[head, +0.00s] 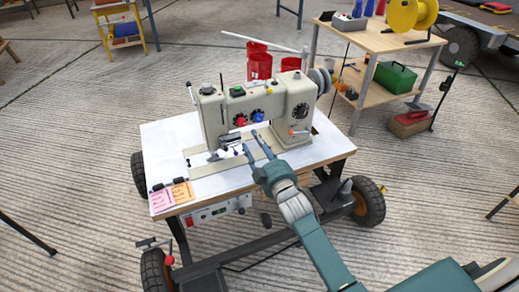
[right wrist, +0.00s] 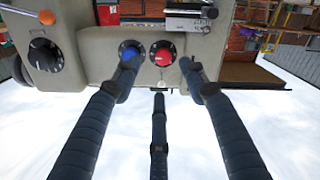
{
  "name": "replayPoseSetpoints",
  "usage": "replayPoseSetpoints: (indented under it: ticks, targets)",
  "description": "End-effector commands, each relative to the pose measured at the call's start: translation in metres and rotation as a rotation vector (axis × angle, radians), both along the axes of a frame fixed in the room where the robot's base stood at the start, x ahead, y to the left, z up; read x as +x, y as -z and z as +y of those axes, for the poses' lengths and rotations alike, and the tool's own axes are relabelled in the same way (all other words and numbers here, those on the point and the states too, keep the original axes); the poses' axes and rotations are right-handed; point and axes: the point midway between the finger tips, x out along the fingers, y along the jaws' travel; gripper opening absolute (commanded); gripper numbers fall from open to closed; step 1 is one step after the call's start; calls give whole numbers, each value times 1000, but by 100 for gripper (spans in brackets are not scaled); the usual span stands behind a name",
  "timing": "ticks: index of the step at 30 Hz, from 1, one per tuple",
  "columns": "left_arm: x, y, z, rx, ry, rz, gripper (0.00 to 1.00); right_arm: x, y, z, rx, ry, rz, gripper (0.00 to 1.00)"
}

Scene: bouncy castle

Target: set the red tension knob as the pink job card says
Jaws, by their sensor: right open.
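The red tension knob (head: 241,121) is on the front of the cream sewing machine (head: 215,112), beside a blue knob (head: 258,117). My right gripper (head: 255,144) is open and empty, its fingers pointing at the machine front. In the right wrist view the red knob (right wrist: 162,53) shows beyond and between the spread fingertips (right wrist: 158,72). One fingertip overlaps the lower edge of the blue knob (right wrist: 129,52); contact cannot be told. The pink job card (head: 161,200) lies at the table's front left corner; its writing is too small to read. My left gripper is not in view.
An orange card (head: 182,191) lies next to the pink one. The machine stands on a wheeled white-topped table (head: 160,141). A black dial (right wrist: 45,55) and an orange-tipped lever (right wrist: 47,17) are near the knobs. A wooden shelf (head: 385,42) stands behind at right.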

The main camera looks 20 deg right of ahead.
Motion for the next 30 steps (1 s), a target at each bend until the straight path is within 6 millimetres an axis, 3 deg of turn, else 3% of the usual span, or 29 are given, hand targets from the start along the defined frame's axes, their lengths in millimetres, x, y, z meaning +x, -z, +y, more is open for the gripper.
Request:
replayPoseSetpoints:
  ticks: [6, 23, 26, 30]
  targets:
    - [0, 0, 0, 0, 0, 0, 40, -23, 0, -2, -1, 1, -1, 43]
    - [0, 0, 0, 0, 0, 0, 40, -27, 2, -2, 2, 2, 8, 43]
    - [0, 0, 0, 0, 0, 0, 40, -38, 14, -2, 22, 14, 69, 43]
    - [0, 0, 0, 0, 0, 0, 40, -83, 53, -2, 87, 53, 278, 43]
